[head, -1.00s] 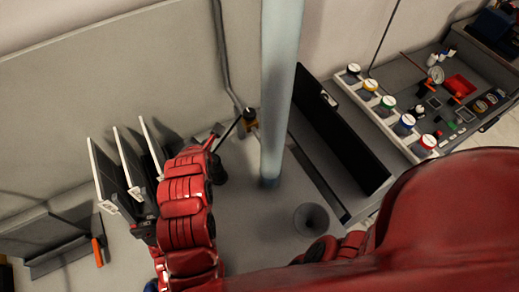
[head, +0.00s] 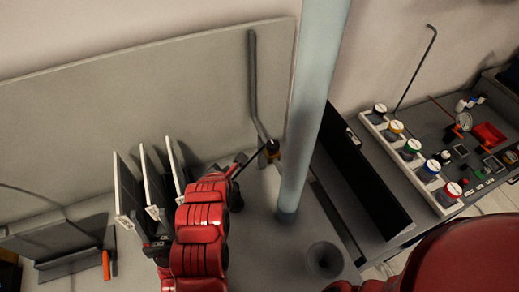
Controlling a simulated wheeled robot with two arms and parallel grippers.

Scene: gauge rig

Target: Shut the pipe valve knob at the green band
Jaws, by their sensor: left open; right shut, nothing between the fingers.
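The knob with the green band (head: 411,147) is a round cap in the middle of a row of several coloured caps on a white rail at the right. Its turn position is too small to tell. My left gripper (head: 240,180), at the end of the red arm left of the pale blue column, seems to have dark fingers apart and is far left of the green band. A small black-and-yellow fitting (head: 272,149) sits just beyond it. My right gripper is not visible; only red parts of my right arm show at the lower right.
Upright dark panels (head: 158,180) stand at the left. A grey funnel (head: 325,259) is at the bottom. A red tray (head: 489,134) lies far right.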

